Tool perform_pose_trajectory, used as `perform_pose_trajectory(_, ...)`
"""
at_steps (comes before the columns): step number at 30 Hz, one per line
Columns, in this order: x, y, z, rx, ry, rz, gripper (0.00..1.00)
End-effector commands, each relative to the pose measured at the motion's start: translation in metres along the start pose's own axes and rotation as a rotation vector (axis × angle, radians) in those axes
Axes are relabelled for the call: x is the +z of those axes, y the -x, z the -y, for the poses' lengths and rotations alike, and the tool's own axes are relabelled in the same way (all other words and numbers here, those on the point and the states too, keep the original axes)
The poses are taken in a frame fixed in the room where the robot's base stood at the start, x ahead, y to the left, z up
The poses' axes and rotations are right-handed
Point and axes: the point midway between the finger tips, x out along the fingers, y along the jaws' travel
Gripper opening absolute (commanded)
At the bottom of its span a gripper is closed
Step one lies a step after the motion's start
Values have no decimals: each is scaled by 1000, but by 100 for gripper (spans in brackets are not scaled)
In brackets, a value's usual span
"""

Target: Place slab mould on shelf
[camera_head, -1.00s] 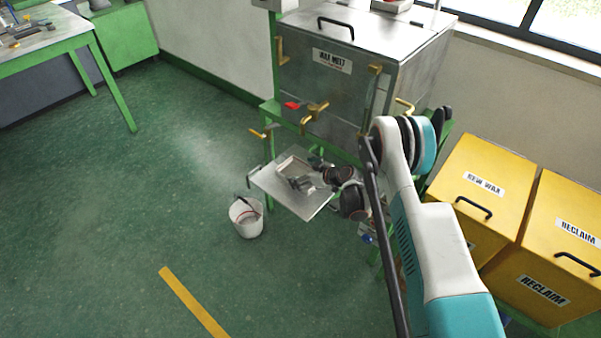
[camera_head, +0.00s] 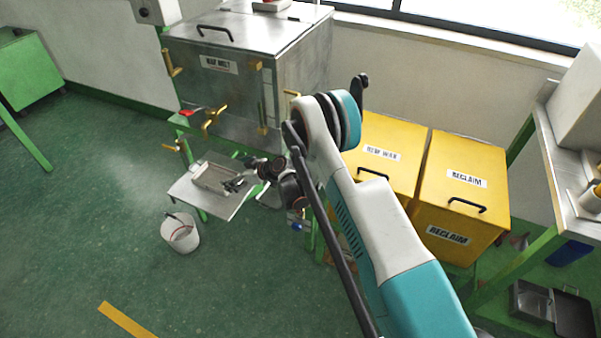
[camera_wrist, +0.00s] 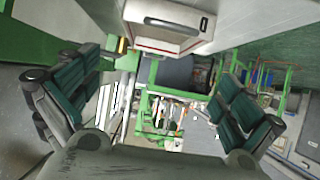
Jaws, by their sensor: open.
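The slab mould looks like a shallow grey metal tray (camera_head: 210,175). It lies flat on the small metal shelf (camera_head: 222,208) below the taps of the wax melt tank (camera_head: 225,90). My gripper (camera_head: 233,184) is at the right end of the mould, partly covering it; I cannot tell whether they touch. In the wrist view, the two green-padded fingers of my gripper (camera_wrist: 160,98) stand wide apart with nothing held between them. I cannot make out the mould in the wrist view.
A white bucket (camera_head: 180,234) stands on the floor below the shelf. Brass taps (camera_head: 213,120) jut out above the mould. Yellow bins (camera_head: 462,185) stand right of the tank. A metal-topped bench (camera_head: 575,165) is at the far right. The floor at left is open.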

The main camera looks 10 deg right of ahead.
Motion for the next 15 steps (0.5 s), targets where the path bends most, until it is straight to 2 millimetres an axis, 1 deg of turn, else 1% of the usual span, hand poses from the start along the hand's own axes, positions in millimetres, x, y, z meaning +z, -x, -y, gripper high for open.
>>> perform_pose_trajectory(2,-4,2,-1,2,-3,3,100)
perform_pose_trajectory(4,-14,9,-4,7,-10,10,100)
perform_pose_trajectory(5,-19,13,-5,10,-16,15,100)
perform_pose_trajectory(7,-37,26,-10,20,-30,32,100)
perform_pose_trajectory(11,-76,60,-17,47,-69,73,100)
perform_pose_trajectory(12,-87,72,-18,56,-81,84,100)
perform_pose_trajectory(14,-103,89,-20,69,-99,102,100)
perform_pose_trajectory(15,-113,101,-20,79,-110,114,100)
